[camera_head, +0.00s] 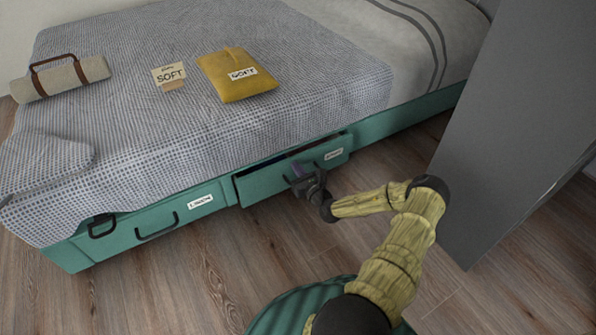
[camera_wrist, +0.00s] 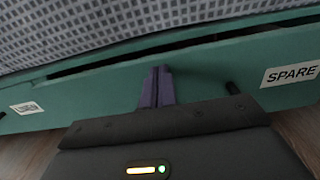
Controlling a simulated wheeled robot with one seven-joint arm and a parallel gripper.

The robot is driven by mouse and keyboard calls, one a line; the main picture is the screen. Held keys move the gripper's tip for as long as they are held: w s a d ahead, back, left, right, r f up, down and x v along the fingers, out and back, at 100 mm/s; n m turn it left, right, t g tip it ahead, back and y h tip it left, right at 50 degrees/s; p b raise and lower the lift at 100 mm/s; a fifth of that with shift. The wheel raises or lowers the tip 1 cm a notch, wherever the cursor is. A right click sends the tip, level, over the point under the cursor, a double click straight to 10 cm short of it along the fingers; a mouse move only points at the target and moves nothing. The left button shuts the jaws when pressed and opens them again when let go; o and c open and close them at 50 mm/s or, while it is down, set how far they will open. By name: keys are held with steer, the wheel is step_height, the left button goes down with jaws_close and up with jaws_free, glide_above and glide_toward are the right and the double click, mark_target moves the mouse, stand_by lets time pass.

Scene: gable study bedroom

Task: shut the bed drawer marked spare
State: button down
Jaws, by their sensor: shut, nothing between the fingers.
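The bed drawer marked spare (camera_head: 262,187) is a green front under the bed's side, standing out a little with a dark gap along its top edge. Its white label reads SPARE in the wrist view (camera_wrist: 291,74). My gripper (camera_head: 298,170) is at the drawer front, left of the label. In the wrist view its purple fingers (camera_wrist: 157,85) are shut together and overlap the upper part of the green front. I cannot tell whether they touch it. The drawer's dark handle is mostly hidden behind my gripper.
Left of it is another green drawer (camera_head: 160,222) with its own label, looking closed. A grey cabinet (camera_head: 510,130) stands at the right. On the bed lie a yellow folder (camera_head: 238,84), a SOFT card (camera_head: 168,75) and a beige roll (camera_head: 62,79). Wooden floor in front is clear.

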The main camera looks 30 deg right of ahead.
steer(key=shift+w, duration=0.1)
steer(key=w+p, duration=0.3)
steer(key=p, duration=0.1)
steer(key=shift+r, duration=0.25)
steer(key=shift+w+f+p, duration=0.1)
steer(key=shift+w+p, duration=0.55)
steer(key=shift+w, duration=0.15)
steer(key=shift+w+a, duration=0.1)
steer(key=shift+a, duration=0.05)
steer(key=shift+s+p, duration=0.35)
steer(key=shift+p, duration=0.1)
steer(key=p, duration=0.9)
glide_toward(291, 160)
steer(key=s, duration=0.1)
steer(key=s+f, duration=0.1)
steer(key=s, duration=0.1)
steer(key=shift+s+d+f, duration=0.15)
steer(key=shift+d+f, duration=0.1)
steer(key=shift+d, duration=0.1)
